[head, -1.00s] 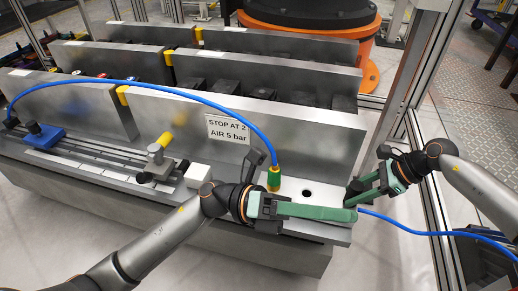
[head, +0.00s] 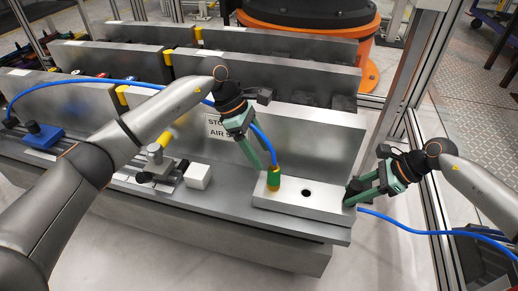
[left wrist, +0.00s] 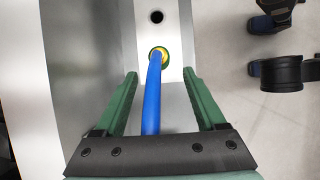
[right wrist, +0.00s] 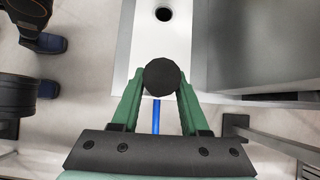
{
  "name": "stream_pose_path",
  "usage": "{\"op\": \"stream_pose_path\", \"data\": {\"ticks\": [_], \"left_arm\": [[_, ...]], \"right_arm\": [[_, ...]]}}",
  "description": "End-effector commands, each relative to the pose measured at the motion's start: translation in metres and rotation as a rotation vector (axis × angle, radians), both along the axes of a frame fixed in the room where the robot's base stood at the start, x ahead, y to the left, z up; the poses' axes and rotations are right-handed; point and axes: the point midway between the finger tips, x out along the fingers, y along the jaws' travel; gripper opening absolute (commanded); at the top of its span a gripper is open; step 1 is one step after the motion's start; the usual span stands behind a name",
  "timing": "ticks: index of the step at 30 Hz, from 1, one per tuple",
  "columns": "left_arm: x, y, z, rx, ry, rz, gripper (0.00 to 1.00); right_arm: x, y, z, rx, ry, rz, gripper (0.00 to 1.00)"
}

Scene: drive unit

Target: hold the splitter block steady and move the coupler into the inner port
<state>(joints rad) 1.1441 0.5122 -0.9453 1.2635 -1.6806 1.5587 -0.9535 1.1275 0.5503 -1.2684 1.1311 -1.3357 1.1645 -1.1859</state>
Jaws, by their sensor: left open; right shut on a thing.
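The splitter block (head: 325,207) is a pale metal bar on the ledge at the right end of the bench. The coupler (head: 273,180), green and yellow on the blue hose (head: 258,134), stands upright at the block's left part. An empty dark port (head: 306,194) lies to its right. My left gripper (head: 268,163) is open just above the coupler; in the left wrist view its fingers lie either side of the hose, with the coupler (left wrist: 166,55) beyond. My right gripper (head: 360,191) is shut on a black round knob (right wrist: 162,77) at the block's right end.
A tall metal plate (head: 320,135) stands close behind the block. A white cube (head: 197,176) and a clamp fixture (head: 158,165) sit left on the ledge. A second blue hose (head: 400,226) leads off right, near a frame post.

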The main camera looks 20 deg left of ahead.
Motion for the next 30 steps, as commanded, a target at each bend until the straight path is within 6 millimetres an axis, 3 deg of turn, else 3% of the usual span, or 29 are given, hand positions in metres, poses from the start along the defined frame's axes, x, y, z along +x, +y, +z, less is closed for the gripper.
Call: {"op": "stream_pose_path", "data": {"ticks": [15, 26, 30], "left_arm": [[0.000, -0.034, -0.073, 0.006, 0.000, -0.001, 0.72], [0.000, -0.038, -0.081, 0.005, -0.001, 0.000, 0.72], [0.000, -0.038, -0.081, 0.005, -0.001, 0.000, 0.60]], "right_arm": [[-0.001, -0.001, -0.002, -0.004, 0.003, 0.001, 0.00], [-0.001, -0.001, -0.002, -0.004, 0.002, 0.000, 0.00], [-0.001, -0.001, -0.002, -0.004, 0.002, 0.000, 0.00]]}}
